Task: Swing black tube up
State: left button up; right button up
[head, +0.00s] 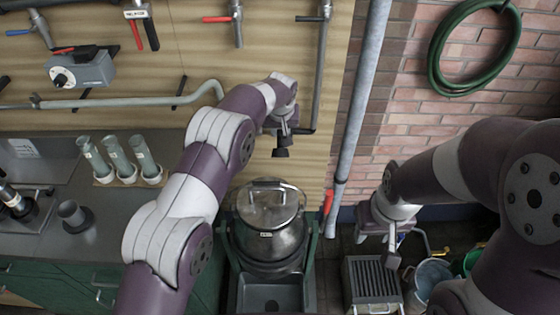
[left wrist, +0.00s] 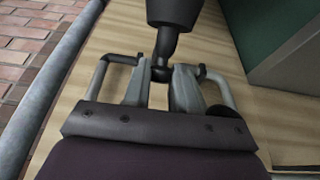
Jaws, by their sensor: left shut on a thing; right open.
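The black tube (head: 280,153) shows in the head view as a short dark piece just below my left gripper (head: 282,137). In the left wrist view, the black tube (left wrist: 174,12) has a wide dark end at the top and a thin curved neck. My left gripper (left wrist: 161,78) is shut on the lower end of that neck. Its far attachment is hidden by my left arm in the head view. My right gripper (head: 378,250) is open and empty at the right, pointing down, well apart from the tube.
A lidded metal churn (head: 270,235) stands in a green frame below my left gripper. A grey vertical pipe (head: 319,75) with dark ends is close to its right. Flasks (head: 118,160) stand on the left counter. A dark grille box (head: 371,283) and buckets (head: 432,274) are below my right gripper.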

pick_arm(q)
jog(key=shift+w+r+p, duration=0.5)
jog(key=shift+r+p, duration=0.1)
jog(key=shift+p, duration=0.05)
jog(key=shift+w+r+p, duration=0.5)
jog(key=shift+w+p, duration=0.25)
jog(key=shift+p, duration=0.05)
